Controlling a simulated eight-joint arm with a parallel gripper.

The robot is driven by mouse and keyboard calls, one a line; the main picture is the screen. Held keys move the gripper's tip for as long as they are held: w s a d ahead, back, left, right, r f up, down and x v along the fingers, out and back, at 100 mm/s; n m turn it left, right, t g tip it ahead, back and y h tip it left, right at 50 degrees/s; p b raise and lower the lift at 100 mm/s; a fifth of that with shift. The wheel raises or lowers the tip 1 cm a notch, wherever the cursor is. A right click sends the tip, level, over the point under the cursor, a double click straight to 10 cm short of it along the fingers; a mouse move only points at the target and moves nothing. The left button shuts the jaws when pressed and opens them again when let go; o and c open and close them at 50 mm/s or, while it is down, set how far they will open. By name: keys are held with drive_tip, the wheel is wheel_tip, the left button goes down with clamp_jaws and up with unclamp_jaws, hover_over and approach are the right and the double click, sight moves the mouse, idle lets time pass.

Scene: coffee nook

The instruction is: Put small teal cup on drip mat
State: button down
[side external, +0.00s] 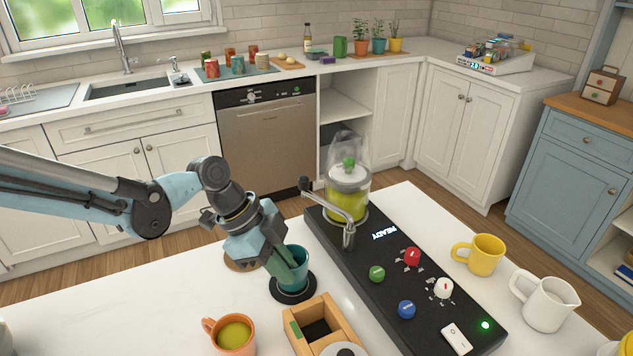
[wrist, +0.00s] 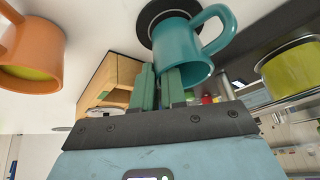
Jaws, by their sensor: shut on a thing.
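The small teal cup (side external: 301,268) is upright at the black round drip mat (side external: 284,297), near the long black machine. In the wrist view the cup (wrist: 178,42) overlaps the dark mat (wrist: 150,10), with its handle to the right. I cannot tell whether its base touches the mat or hovers just over it. My gripper (side external: 288,272) comes in from the upper left and is shut on the cup's wall at the rim. Its green fingers (wrist: 162,84) also show in the wrist view. The finger tips are partly hidden by the cup.
A wooden box (side external: 318,328) stands just in front of the mat, with an orange cup (side external: 230,336) to its left. The black machine (side external: 388,290) with its metal spout (side external: 346,216) is close on the right. A brown coaster (side external: 240,264) lies behind my gripper. The counter's left is clear.

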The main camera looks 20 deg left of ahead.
drive_tip(key=shift+f, duration=0.25)
drive_tip(key=c, duration=1.2)
unclamp_jaws()
drive_tip(key=shift+r, duration=0.1)
drive_tip(key=v, duration=1.2)
drive_tip(key=s+a+n+t+y, duration=0.1)
drive_tip(key=s+a+n+t, duration=0.1)
drive_tip(key=a+n, duration=0.3)
drive_tip(key=s+a+n+t+y, duration=0.2)
drive_tip(key=s+a+n, duration=0.3)
drive_tip(key=a, duration=0.3)
drive_tip(key=s+a+f+n+t+y, duration=0.1)
drive_tip(key=s+a+n+t+y, duration=0.1)
drive_tip(key=a+n, duration=0.4)
drive_tip(key=shift+s+a+f+n, duration=0.1)
drive_tip(key=shift+s+a+n, duration=0.2)
drive_tip(key=shift+s+n, duration=0.4)
